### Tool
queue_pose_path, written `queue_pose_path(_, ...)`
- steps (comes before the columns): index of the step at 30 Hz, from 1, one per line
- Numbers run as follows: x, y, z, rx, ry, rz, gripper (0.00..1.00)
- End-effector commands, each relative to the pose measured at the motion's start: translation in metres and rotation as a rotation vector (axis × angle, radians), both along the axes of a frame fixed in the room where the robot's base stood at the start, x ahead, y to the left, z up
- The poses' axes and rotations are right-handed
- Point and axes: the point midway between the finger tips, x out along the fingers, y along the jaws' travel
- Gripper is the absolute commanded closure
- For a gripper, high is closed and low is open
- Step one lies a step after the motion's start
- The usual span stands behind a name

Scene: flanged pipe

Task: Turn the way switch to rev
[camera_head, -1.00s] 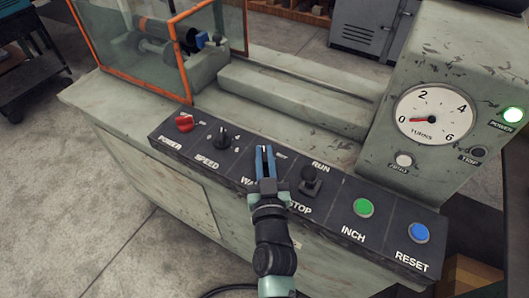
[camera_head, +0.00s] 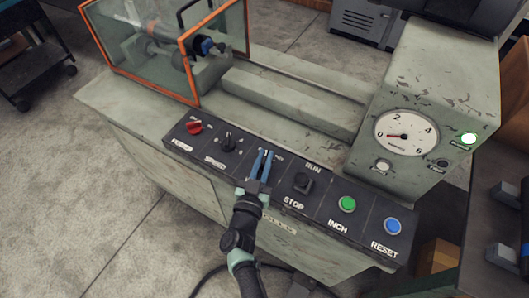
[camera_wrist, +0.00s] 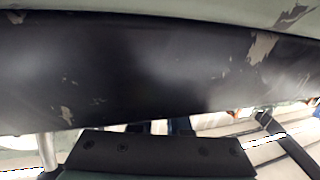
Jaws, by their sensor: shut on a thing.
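The way switch sits on the dark sloping control panel (camera_head: 217,162), between the speed knob (camera_head: 228,141) and the run/stop lever (camera_head: 303,182). My gripper (camera_head: 263,154) is over its place in the head view, with its two blue fingers shut on the switch. The fingers hide nearly all of the switch and most of its label, so I cannot tell which way it points. In the wrist view the dark panel face (camera_wrist: 150,70) fills the upper part, very close, and the switch is not visible.
A red power knob (camera_head: 194,127) is at the panel's left end. A green inch button (camera_head: 347,204) and a blue reset button (camera_head: 392,226) are to the right.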

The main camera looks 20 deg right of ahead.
Motion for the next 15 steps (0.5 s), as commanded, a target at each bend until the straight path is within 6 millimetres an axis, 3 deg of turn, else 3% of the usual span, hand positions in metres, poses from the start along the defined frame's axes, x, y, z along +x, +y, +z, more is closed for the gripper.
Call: queue_pose_path(15, 0.0033, 0.0041, -0.0084, 0.004, -0.001, -0.439, 1.00)
